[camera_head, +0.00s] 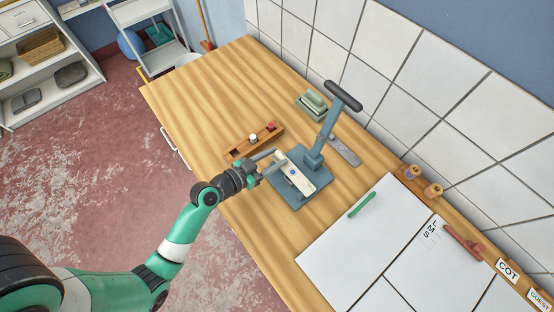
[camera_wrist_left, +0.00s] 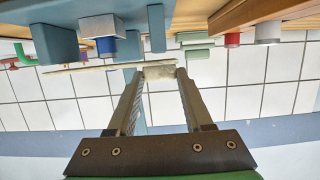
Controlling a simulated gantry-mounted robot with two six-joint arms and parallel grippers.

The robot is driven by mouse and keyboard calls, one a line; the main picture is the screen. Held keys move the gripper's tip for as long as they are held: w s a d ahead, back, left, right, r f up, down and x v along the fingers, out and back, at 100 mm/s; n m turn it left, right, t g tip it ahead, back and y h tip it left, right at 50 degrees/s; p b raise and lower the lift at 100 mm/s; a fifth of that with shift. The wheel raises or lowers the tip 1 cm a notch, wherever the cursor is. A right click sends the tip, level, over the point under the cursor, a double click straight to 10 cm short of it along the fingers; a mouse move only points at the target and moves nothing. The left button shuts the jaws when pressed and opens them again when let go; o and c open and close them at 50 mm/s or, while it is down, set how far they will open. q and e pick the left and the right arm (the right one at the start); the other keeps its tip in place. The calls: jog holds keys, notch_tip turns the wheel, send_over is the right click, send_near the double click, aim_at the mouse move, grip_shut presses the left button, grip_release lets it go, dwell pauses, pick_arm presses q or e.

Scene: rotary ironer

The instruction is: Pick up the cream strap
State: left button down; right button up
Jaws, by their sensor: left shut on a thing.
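The cream strap (camera_wrist_left: 100,68) shows edge-on in the left wrist view as a thin, pale strip. One end lies between the fingertips of my left gripper (camera_wrist_left: 160,72), which is shut on it. In the head view my left gripper (camera_head: 268,164) is at the left edge of a blue-grey press (camera_head: 312,157). A cream piece with a blue dot (camera_head: 303,176), which looks like the strap, extends from the fingertips over the press base. I cannot tell whether it touches the base. My right gripper is not in view.
A wooden tray (camera_head: 240,150) with a white and a red item stands close behind my gripper. Green folded cloths (camera_head: 312,103) and a grey metal plate (camera_head: 344,151) lie near the tiled wall. White sheets (camera_head: 345,250) with a green marker (camera_head: 361,205) cover the table's right. The left tabletop is clear.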

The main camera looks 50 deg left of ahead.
pick_arm(q)
jog(key=r, duration=0.1)
jog(key=r+p, duration=0.1)
jog(key=r, duration=0.1)
jog(key=shift+s+d+r, duration=0.1)
jog(key=shift+d+r, duration=0.15)
jog(key=shift+d, duration=0.05)
jog(key=s+d+r+p, duration=0.1)
jog(key=s+d+r, duration=0.1)
jog(key=d+r, duration=0.2)
jog(key=s+d+r+p, duration=0.1)
jog(key=d+r, duration=0.3)
jog(key=d, duration=0.4)
jog(key=shift+s+d+r, duration=0.3)
jog(key=shift+s+r, duration=0.05)
jog(key=shift+s, duration=0.4)
